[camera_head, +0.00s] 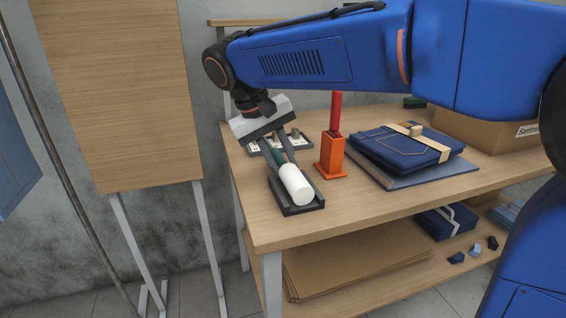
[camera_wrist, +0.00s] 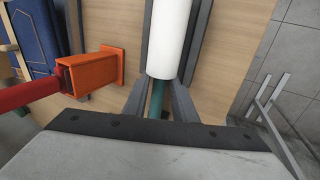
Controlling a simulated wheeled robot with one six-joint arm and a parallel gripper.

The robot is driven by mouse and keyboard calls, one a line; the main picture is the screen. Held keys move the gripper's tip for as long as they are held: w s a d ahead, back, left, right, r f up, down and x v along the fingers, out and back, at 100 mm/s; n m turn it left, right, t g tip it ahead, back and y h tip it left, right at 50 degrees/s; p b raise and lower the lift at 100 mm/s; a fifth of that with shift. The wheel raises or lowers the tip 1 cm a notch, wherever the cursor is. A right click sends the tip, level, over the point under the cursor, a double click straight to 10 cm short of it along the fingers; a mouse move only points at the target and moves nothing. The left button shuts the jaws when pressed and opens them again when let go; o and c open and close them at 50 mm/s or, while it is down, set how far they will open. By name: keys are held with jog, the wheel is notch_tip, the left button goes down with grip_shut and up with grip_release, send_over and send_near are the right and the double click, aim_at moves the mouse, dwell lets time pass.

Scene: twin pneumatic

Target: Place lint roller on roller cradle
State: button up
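The lint roller has a white roll (camera_head: 296,184) and a green handle (camera_head: 278,157). In the wrist view its roll (camera_wrist: 170,38) and handle (camera_wrist: 157,97) point away from me. The dark grey roller cradle (camera_head: 302,208) is on the tabletop, and its side rails (camera_wrist: 195,40) flank the roll. The roll is over or in the cradle; whether it rests on the bottom is unclear. My gripper (camera_head: 283,152) points down, its two fingers on either side of the handle. It also shows in the wrist view (camera_wrist: 158,88). Whether the fingertips press the handle cannot be made out.
An orange holder (camera_head: 331,157) with a red upright piece (camera_head: 336,112) stands just right of the cradle. Folded blue jeans (camera_head: 405,148) and a cardboard box (camera_head: 480,132) are further right. A grey tray (camera_head: 300,143) lies behind. The table's front edge is close to the cradle.

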jog(key=v, duration=1.2)
jog(key=shift+r, duration=0.1)
